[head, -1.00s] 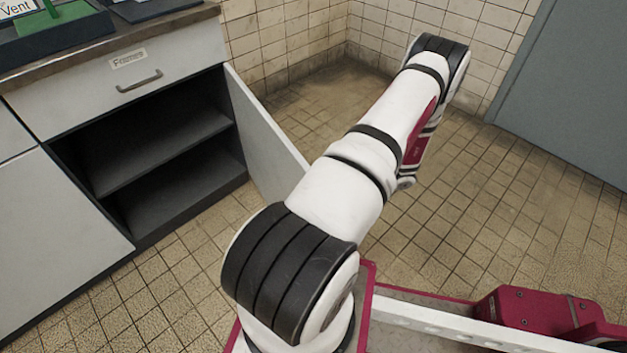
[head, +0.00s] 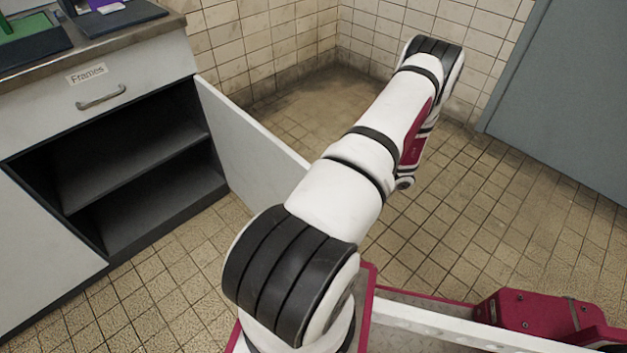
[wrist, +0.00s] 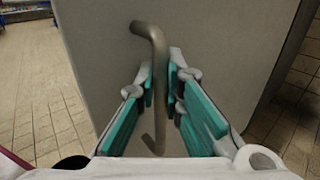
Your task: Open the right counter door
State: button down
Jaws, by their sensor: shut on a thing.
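The right counter door (head: 250,140) is a pale grey panel standing swung wide open from the right edge of the counter. The cabinet opening (head: 140,165) shows a dark, empty inside with one shelf. In the wrist view the door face (wrist: 215,40) fills the middle, with its metal bar handle (wrist: 150,32) upright. My gripper (wrist: 162,85) is shut on the handle, with a teal-padded finger on each side of it. In the head view my arm hides the gripper, the handle and the door's outer part.
A drawer (head: 98,95) labelled Frames sits above the opening. The closed left door (head: 45,250) is beside it. Dark trays (head: 110,18) lie on the countertop. Tiled walls (head: 270,40) and a grey-blue door (head: 570,100) stand behind. The tiled floor (head: 500,210) to the right is clear.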

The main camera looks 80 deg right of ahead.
jog(key=c, duration=1.7)
grip_release()
jog(key=shift+s+a, duration=0.15)
jog(key=shift+s, duration=0.05)
jog(key=shift+w, duration=0.1)
jog(key=v, duration=1.2)
